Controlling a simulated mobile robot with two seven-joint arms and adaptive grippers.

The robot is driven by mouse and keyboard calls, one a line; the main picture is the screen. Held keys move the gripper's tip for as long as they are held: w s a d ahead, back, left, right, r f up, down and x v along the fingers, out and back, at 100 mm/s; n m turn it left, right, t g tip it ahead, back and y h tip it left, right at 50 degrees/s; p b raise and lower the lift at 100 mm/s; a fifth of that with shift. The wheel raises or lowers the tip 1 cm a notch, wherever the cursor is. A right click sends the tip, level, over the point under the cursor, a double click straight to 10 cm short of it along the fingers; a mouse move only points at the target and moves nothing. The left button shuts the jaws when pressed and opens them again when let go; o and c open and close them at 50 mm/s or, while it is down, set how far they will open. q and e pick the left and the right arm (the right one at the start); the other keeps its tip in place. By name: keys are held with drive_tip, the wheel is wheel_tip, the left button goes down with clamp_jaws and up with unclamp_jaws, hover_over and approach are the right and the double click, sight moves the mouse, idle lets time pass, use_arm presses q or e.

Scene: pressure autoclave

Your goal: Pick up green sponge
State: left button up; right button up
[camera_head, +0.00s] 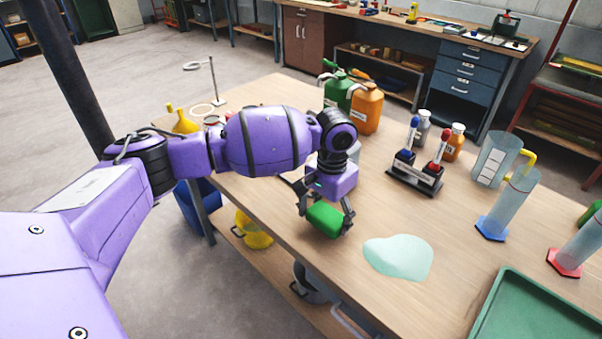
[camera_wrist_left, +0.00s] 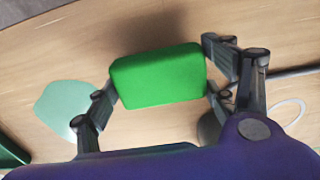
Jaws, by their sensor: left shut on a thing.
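The green sponge (camera_head: 325,219) is a small bright green block near the front edge of the wooden table. My left gripper (camera_head: 326,216) is shut on it, with one finger at each end. In the left wrist view the sponge (camera_wrist_left: 158,77) sits between the two fingers (camera_wrist_left: 160,85), with the table behind it. A shadow lies on the table beside it there. I cannot tell for sure whether the sponge is clear of the table. My right gripper is not in view.
A pale green puddle (camera_head: 398,257) lies right of the sponge. A green tray (camera_head: 535,310) is at the front right. A rack with blue and red-topped items (camera_head: 414,178), bottles (camera_head: 367,108) and cylinders (camera_head: 506,205) stand farther back. The table (camera_head: 300,255) drops off at its near-left edge.

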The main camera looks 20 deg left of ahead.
use_arm(q)
drive_tip(key=s+d+r+p, duration=0.2)
drive_tip(key=s+r, duration=0.9)
drive_tip(key=s, duration=0.2)
drive_tip(key=shift+s+d, duration=0.35)
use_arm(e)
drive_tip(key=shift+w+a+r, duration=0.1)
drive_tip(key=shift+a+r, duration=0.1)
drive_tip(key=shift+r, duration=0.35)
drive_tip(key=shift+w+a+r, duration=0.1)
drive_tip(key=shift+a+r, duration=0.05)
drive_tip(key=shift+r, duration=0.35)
